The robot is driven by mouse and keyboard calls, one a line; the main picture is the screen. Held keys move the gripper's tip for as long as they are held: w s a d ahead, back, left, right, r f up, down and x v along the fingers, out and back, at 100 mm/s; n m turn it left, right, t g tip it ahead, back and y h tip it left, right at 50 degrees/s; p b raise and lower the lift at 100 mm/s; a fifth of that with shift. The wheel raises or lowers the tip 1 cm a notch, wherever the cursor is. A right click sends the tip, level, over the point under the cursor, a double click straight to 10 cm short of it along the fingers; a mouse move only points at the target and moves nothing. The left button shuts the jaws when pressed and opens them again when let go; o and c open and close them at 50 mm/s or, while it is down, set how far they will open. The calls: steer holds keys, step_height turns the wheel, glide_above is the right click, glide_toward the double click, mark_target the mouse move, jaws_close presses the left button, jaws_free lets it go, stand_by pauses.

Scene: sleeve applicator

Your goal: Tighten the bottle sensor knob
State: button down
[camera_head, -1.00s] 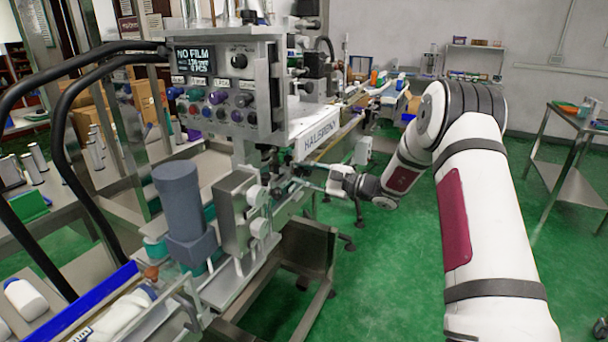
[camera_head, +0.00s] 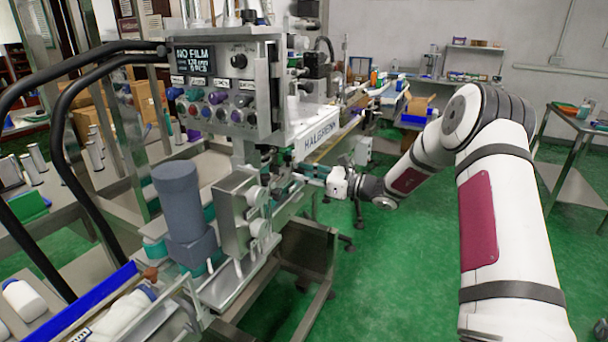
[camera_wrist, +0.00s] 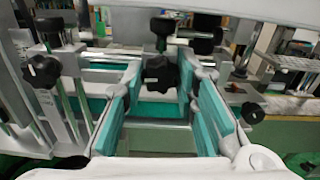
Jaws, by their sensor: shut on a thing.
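The sensor knob, a black lobed knob (camera_wrist: 159,72), is in the upper middle of the wrist view. My gripper (camera_wrist: 160,75) has its two teal-padded fingers on either side of this knob, closed on it at the fingertips. In the head view my gripper (camera_head: 300,178) reaches in from the right to the machine's side, below the white labelled beam. The knob is too small and covered to make out there.
Other black knobs sit close by in the wrist view: one at the left (camera_wrist: 41,71), one above (camera_wrist: 162,26) and one at the lower right (camera_wrist: 252,112). The control panel (camera_head: 225,90) stands above and left of my gripper. Green floor to the right is mostly clear.

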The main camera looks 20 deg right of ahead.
steer(key=shift+m+p, duration=1.1)
steer(key=shift+m, duration=8.2)
steer(key=shift+f, duration=0.1)
steer(key=c, duration=1.3)
jaws_free()
steer(key=v, duration=1.2)
